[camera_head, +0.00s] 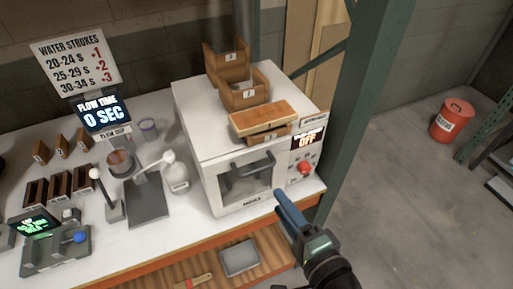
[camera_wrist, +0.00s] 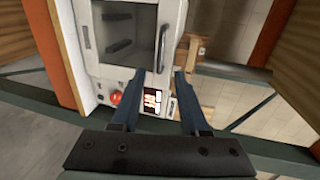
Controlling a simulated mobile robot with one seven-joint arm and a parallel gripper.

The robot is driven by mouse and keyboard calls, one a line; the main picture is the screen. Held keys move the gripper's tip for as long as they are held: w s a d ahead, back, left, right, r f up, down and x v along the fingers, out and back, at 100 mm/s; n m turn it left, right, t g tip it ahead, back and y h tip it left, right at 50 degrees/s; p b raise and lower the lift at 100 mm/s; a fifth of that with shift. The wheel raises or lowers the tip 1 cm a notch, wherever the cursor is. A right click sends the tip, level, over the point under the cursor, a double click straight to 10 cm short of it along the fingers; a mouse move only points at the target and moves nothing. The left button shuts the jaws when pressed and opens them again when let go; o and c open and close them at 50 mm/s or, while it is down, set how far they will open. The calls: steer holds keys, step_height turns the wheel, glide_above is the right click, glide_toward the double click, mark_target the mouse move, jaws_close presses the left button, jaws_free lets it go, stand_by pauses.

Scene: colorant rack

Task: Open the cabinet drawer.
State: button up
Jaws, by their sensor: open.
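A white box-shaped cabinet (camera_head: 235,205) stands on the bench, its front closed by a windowed panel with a dark bar handle (camera_head: 252,163) near the top. The wrist view shows the cabinet turned, with the dark window (camera_wrist: 125,35) and an upright bar handle (camera_wrist: 162,48) at its edge. My gripper (camera_head: 278,194) has blue fingers and is in front of the cabinet's lower right corner in the head view. In the wrist view my gripper (camera_wrist: 158,74) is open and empty, its tips apart around the line of the handle; contact cannot be told.
A red knob (camera_head: 304,168) and a lit display (camera_head: 308,138) are right of the panel. Wooden boxes (camera_head: 245,97) sit on the cabinet. A green post (camera_head: 362,110) rises close on the right. A scale (camera_head: 55,250) and small tools fill the bench's left. A tray (camera_head: 239,258) lies on the lower shelf.

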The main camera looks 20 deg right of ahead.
mark_target(257, 169)
steer(key=p+x, duration=0.3)
steer(key=x, duration=0.9)
steer(key=shift+w+a, duration=0.1)
steer(key=shift+w, duration=0.1)
jaws_close()
stand_by(1.0)
